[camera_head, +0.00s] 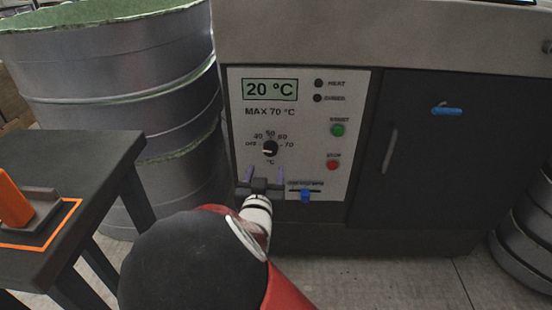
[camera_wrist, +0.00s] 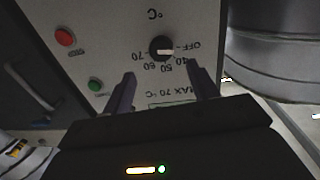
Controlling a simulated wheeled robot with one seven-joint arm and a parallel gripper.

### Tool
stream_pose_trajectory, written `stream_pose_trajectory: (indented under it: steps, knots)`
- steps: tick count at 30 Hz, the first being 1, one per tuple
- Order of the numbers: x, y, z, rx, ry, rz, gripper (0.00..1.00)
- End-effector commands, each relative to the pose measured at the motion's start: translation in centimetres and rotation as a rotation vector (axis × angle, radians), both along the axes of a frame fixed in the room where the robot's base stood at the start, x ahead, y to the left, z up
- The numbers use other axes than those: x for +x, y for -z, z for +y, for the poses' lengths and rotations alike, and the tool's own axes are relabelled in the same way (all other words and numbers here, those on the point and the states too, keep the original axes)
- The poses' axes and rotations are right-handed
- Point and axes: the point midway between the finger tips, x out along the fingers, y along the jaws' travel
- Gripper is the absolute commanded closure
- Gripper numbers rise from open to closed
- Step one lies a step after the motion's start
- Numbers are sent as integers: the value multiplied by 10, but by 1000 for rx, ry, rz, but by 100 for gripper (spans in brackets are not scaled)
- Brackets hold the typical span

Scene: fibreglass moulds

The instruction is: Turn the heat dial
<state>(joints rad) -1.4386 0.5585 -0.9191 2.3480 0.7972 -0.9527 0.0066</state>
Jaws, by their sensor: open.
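The heat dial (camera_head: 270,149) is a small black knob with a white mark on the pale control panel (camera_head: 297,125). Its scale runs from OFF through 40, 50 and 60 to 70. The white mark points towards OFF. My gripper (camera_head: 265,175) is open and empty in front of the panel, just below the dial in the head view. In the wrist view, where the panel appears upside down, the dial (camera_wrist: 161,48) shows between and beyond the two fingers of my gripper (camera_wrist: 160,73). The fingers look apart from the dial.
The display (camera_head: 270,89) reads 20 °C. A green button (camera_head: 338,130), a red button (camera_head: 333,165) and a blue switch (camera_head: 306,195) are to the right. A metal drum mould (camera_head: 125,80) and a dark table (camera_head: 95,150) are left.

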Motion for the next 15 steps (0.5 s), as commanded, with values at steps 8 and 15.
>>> stream_pose_trajectory:
  steps: [8, 15]
  knots:
    - [31, -3, -2, -9, 2, -20, 41]
    - [66, -3, -6, -9, 1, -18, 41]
